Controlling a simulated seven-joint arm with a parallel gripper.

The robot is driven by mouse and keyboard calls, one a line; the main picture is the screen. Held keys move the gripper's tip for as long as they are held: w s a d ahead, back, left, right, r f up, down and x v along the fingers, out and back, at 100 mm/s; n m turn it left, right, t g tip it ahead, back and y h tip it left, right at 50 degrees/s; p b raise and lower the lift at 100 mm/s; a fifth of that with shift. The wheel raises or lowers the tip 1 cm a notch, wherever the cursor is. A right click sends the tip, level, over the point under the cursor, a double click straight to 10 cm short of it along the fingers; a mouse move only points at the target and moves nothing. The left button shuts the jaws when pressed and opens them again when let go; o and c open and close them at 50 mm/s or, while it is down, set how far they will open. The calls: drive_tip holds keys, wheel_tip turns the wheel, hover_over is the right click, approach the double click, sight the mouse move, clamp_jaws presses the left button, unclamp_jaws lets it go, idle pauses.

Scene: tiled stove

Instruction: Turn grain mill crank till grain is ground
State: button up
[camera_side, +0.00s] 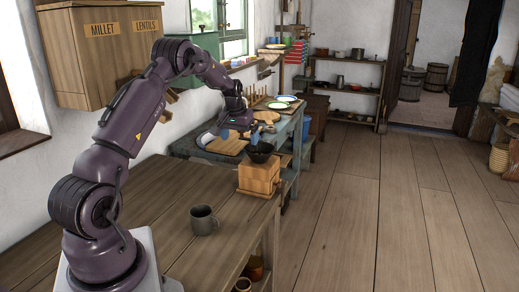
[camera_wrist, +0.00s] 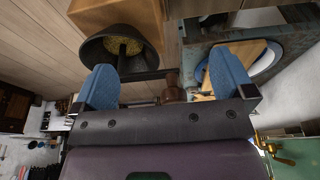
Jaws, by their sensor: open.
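The grain mill is a wooden box (camera_side: 258,180) with a dark bowl-shaped hopper (camera_side: 261,153) on top, standing at the far right end of the wooden table. In the wrist view the hopper (camera_wrist: 97,50) shows yellowish grain inside. The crank is a dark bar (camera_wrist: 145,75) running from the hopper's middle to a brown wooden knob (camera_wrist: 173,84). My gripper (camera_wrist: 166,78) is open, its blue fingertips spread on either side of the knob in the picture. Contact with the knob does not show. In the side view my gripper (camera_side: 238,130) is just above and left of the hopper.
A grey mug (camera_side: 204,220) stands on the wooden table (camera_side: 165,205) nearer the camera. Behind the mill is a blue-grey bench (camera_side: 190,146) with boards and plates. A wooden millet and lentils bin (camera_side: 100,58) hangs on the wall. Floor to the right is clear.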

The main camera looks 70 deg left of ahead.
drive_tip(key=shift+r, duration=0.1)
wheel_tip(320, 180, up, 7)
idle(0.6)
